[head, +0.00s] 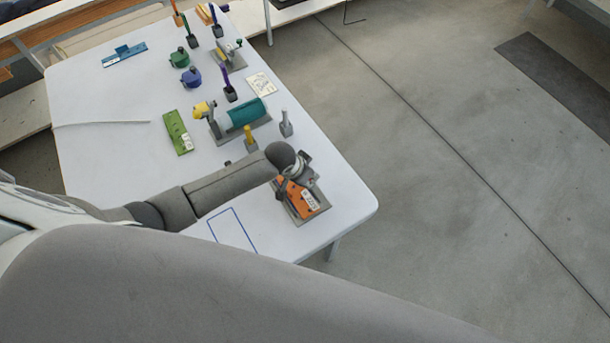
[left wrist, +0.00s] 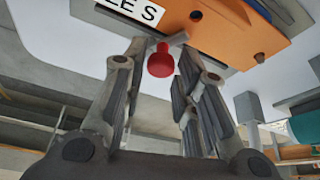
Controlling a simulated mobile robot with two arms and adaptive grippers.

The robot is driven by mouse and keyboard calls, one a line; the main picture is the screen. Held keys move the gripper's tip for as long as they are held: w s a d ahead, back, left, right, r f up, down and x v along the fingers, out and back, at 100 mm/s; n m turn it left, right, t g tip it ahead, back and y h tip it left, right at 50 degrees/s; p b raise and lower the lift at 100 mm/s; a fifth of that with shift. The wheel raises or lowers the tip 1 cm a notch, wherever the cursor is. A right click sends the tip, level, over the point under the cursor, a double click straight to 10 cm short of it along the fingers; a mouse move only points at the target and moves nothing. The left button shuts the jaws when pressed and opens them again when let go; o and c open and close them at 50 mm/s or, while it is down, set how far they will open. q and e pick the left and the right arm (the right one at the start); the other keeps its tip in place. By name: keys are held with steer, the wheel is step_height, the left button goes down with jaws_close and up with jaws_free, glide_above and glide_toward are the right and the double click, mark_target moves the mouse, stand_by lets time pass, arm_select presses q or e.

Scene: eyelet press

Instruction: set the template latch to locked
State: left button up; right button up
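The orange plate (head: 293,199) with a white label sits on a grey base at the table's front right corner. In the left wrist view the orange plate (left wrist: 225,30) fills the top, its label cut off by the edge. A red knob (left wrist: 160,62) on a short grey stem stands out from the plate's edge; it looks like the latch handle. My left gripper (left wrist: 165,62) is open, with the red knob between its fingers and a gap visible on each side. In the head view the left gripper (head: 288,182) is over the plate, partly hiding it. My right gripper is not in view.
A teal cylinder device (head: 243,114), a yellow peg (head: 250,134) and a grey peg (head: 286,124) stand behind the orange plate. A green board (head: 178,132) lies farther left. A blue outlined rectangle (head: 232,230) marks bare table left of the plate.

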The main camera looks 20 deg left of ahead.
arm_select(q)
steer(key=shift+o, duration=1.1)
steer(key=shift+s, duration=0.1)
steer(key=v, duration=1.2)
steer(key=shift+f, duration=0.1)
